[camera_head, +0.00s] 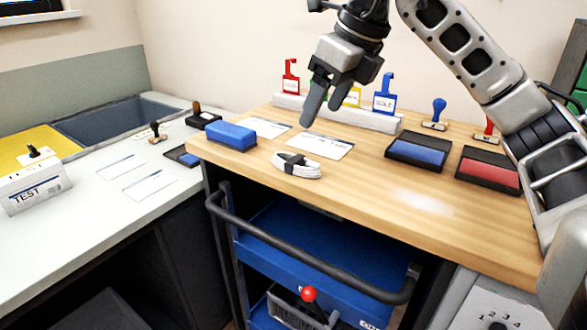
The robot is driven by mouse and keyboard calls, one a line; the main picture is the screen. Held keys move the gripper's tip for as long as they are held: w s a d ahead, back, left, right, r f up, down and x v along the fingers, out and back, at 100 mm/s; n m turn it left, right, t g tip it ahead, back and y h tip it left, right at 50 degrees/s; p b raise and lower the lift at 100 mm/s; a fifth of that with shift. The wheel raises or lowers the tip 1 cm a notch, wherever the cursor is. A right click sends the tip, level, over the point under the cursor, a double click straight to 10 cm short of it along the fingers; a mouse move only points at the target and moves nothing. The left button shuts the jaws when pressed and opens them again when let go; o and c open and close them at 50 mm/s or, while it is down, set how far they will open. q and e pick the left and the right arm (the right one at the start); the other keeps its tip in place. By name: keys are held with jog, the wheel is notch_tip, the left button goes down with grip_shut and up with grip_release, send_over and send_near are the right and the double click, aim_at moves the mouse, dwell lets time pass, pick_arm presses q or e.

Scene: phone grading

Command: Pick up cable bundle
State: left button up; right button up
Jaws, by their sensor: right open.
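The cable bundle (297,165) is a coiled white cable with a dark band around it. It lies near the front left edge of the wooden tabletop (420,200). My right gripper (320,108) reaches in from the upper right, with its fingers pointing down. It is open and empty, above and behind the cable bundle and apart from it. Its fingers hide part of the white rack and a printed card behind them. My left gripper does not show.
A blue block (231,134) and white cards (320,145) lie near the bundle. A blue ink pad (417,151) and a red ink pad (489,170) sit to the right. A white rack (370,117) with coloured tags stands behind. A blue-drawer cart (330,245) is below.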

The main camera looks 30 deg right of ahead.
send_near(295, 159)
jog(key=f, duration=0.2)
jog(key=shift+w+d+f, duration=0.1)
jog(key=shift+w+f, duration=0.15)
jog(key=shift+a+b+x, duration=0.2)
jog(key=shift+b+x, duration=0.3)
jog(key=shift+x, duration=2.6)
jog(key=shift+w+r, duration=0.15)
jog(key=shift+w, duration=0.05)
jog(key=c, duration=1.1)
